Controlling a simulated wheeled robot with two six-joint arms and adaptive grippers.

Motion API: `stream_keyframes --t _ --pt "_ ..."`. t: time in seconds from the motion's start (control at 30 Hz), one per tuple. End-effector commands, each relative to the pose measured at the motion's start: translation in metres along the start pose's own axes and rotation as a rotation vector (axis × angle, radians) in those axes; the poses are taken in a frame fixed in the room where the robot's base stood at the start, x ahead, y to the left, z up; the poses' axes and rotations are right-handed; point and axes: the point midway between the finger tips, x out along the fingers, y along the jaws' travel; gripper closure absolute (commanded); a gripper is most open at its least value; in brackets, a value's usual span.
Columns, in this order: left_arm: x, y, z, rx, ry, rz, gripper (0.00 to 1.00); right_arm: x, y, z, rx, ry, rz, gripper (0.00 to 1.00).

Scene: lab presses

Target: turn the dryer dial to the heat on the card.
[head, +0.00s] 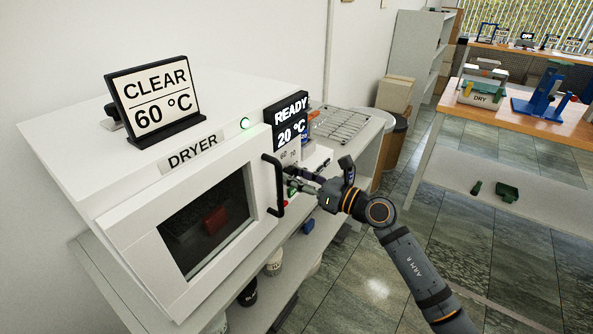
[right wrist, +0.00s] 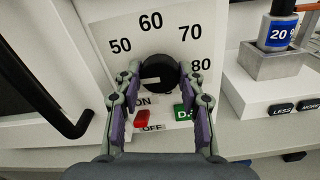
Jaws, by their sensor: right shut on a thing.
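The card (head: 155,100) on top of the white dryer (head: 85,195) reads CLEAR 60 °C. The dryer's black dial (right wrist: 160,72) shows in the right wrist view, on a panel marked 50, 60, 70 and 80. Its white mark lies to the left, below the 50. My right gripper (right wrist: 164,84) has its fingers on both sides of the dial and is shut on it. In the head view my right gripper (head: 296,181) reaches the panel beside the door handle and hides the dial. My left gripper is not in view.
The dryer display (head: 290,122) reads READY 20 °C, and a green lamp (head: 245,124) is lit. A black door handle (right wrist: 65,122) stands out left of the gripper. A red ON/OFF switch (right wrist: 142,118) and a green part (right wrist: 184,113) sit below the dial.

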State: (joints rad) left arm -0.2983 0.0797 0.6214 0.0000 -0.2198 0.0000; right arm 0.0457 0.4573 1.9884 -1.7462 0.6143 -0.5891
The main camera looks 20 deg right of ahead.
Motion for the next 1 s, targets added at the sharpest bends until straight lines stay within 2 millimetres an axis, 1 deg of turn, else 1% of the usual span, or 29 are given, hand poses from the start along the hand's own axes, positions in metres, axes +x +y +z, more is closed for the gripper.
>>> stream_keyframes --t 0.03,0.1,1.0 --pt "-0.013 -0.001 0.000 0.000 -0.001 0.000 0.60 0.000 0.001 0.006 0.044 0.002 -0.001 0.93" --pt "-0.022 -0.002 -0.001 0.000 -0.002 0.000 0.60 0.000 0.001 0.006 0.109 0.002 -0.001 0.93" --pt "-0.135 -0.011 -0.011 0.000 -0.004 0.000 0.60 0.000 0.001 0.006 0.965 0.000 -0.002 0.93"
